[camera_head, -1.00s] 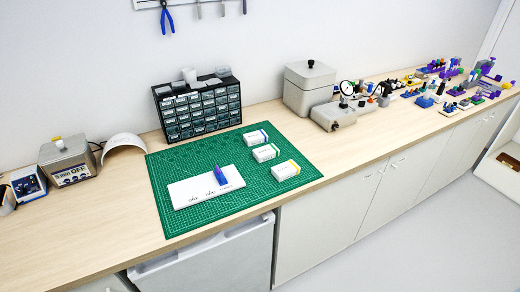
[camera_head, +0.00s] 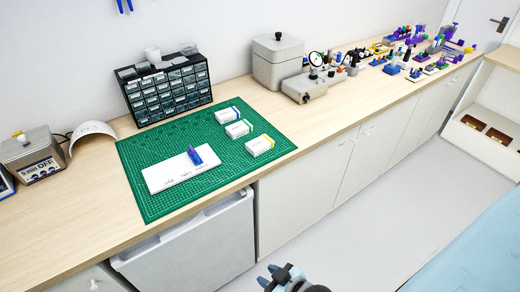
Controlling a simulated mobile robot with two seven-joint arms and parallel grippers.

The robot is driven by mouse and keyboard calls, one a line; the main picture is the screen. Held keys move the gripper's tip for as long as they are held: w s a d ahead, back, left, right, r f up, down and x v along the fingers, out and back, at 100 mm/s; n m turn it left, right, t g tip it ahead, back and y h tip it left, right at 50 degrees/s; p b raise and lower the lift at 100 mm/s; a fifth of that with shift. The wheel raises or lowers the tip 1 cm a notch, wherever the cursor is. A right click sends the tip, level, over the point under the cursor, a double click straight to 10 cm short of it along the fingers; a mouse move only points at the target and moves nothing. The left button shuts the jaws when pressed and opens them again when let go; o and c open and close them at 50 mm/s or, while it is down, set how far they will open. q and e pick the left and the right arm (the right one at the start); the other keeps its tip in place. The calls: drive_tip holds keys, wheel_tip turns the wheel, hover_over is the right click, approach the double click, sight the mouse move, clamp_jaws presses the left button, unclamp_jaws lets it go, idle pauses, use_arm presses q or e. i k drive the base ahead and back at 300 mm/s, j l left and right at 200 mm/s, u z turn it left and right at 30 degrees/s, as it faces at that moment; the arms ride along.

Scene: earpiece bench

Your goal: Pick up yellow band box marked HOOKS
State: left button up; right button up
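Three small white boxes stand in a row on the right part of the green cutting mat (camera_head: 215,190). The front box (camera_head: 259,146) has a yellow band along its edge; the middle box (camera_head: 238,129) has a green band and the back box (camera_head: 228,115) a blue one. Their lettering is too small to read. My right gripper (camera_head: 266,275) shows at the bottom edge, over the floor in front of the cabinets, well apart from the boxes. Its fingertips look separated, with nothing between them. My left gripper is out of view.
A white board (camera_head: 165,178) with a blue-purple piece (camera_head: 195,155) lies on the mat, left of the boxes. A drawer cabinet (camera_head: 165,89), a grey lidded box (camera_head: 277,62) and a gauge fixture (camera_head: 306,87) stand behind.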

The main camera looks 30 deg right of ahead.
sight(259, 145)
drive_tip(key=l+u, duration=0.1)
drive_tip(key=u, duration=0.25)
drive_tip(key=l+u, duration=0.3)
drive_tip(key=l, duration=0.2)
drive_tip(key=k+l+u, duration=0.1)
drive_tip(key=l+u, duration=0.25)
drive_tip(key=k+l, duration=0.1)
drive_tip(key=l, duration=0.3)
drive_tip(key=k+l+u, duration=0.1)
drive_tip(key=l, duration=0.3)
drive_tip(key=k+l+u, duration=0.1)
drive_tip(key=l, duration=0.25)
